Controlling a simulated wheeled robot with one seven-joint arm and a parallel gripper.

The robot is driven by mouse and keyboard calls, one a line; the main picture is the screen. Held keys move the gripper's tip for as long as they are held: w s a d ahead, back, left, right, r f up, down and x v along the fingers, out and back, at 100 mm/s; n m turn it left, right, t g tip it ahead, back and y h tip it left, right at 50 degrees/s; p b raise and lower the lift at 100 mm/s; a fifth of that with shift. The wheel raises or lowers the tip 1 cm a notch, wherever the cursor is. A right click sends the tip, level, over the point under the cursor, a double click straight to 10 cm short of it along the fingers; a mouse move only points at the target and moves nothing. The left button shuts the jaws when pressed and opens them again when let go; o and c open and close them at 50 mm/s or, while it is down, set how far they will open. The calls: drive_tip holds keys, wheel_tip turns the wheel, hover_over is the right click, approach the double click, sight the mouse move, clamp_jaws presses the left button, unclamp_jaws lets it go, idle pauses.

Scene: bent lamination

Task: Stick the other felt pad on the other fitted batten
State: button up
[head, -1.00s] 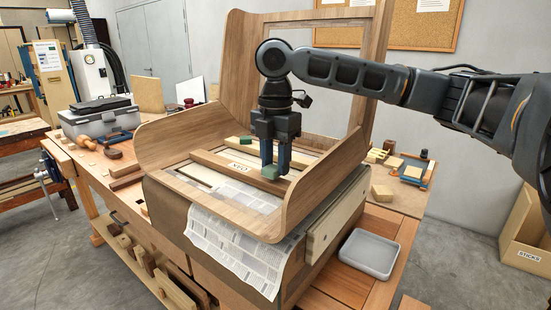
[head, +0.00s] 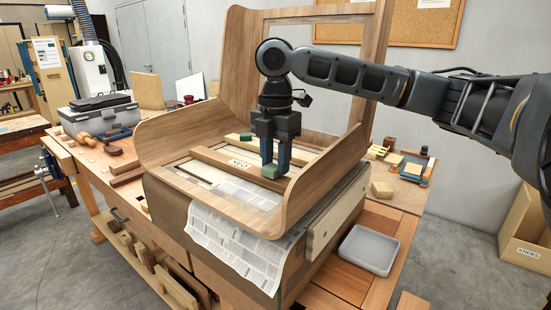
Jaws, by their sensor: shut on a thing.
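My gripper (head: 276,167) points straight down and is shut on a small green felt pad (head: 270,171). The pad is at the right end of the front batten (head: 222,160), a wooden strip with dark lettering across the curved wooden form. I cannot tell whether the pad touches the batten or is just above it. Another green felt pad (head: 245,136) sits farther back, at the left end of the rear batten (head: 297,154). My fingers hide part of the held pad and of the batten's end.
The curved wooden shell (head: 170,140) has raised sides close to my gripper and a tall frame behind. Newspaper (head: 225,245) hangs over its front. A grey tray (head: 368,250) lies at the right front. Small blocks and a blue tray (head: 414,168) are on the right of the bench.

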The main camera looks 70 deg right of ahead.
drive_tip(key=shift+f, duration=0.35)
idle(0.3)
drive_tip(key=o, duration=0.9)
drive_tip(key=shift+r+p, duration=2.6)
drive_tip(key=shift+r, duration=0.95)
